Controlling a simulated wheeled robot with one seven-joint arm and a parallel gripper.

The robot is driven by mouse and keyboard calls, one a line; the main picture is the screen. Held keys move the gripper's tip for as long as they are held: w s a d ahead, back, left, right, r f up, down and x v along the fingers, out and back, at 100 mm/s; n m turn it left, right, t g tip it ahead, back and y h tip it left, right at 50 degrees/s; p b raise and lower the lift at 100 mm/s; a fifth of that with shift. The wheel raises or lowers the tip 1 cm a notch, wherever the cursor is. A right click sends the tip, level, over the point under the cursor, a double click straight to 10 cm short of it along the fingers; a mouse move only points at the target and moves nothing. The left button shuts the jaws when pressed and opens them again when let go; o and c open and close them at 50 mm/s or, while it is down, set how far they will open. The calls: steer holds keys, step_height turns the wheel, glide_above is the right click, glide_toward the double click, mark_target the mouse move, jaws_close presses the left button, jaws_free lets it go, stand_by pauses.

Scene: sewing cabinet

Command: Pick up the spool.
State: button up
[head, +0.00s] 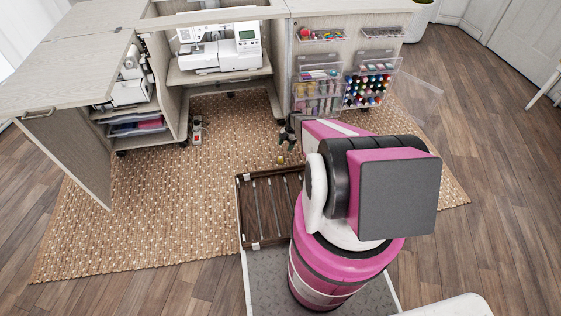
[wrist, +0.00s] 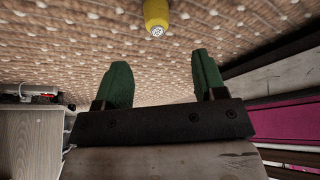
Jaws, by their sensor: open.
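The yellow spool (wrist: 156,14) lies on the woven rug (wrist: 60,50), at the top edge of the wrist view and partly cut off. Its pale round end faces my gripper (wrist: 161,65). The two green fingers are apart with nothing between them, and the spool is beyond their tips, roughly midway between them. In the head view the spool appears as a small yellow thing (head: 280,160) on the rug, just below the dark end of my arm.
A dark slatted wooden tray (head: 243,205) is close below the spool in the head view. The sewing cabinet (head: 85,75) stands behind, with a sewing machine (head: 215,48) and thread racks (head: 366,90). A small red-and-white object (head: 197,133) stands on the rug. The rug's left side is clear.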

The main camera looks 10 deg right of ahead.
mark_target(281, 158)
steer(key=x, duration=1)
steer(key=shift+w+a+f, duration=0.1)
steer(key=shift+w, duration=0.1)
steer(key=c, duration=0.9)
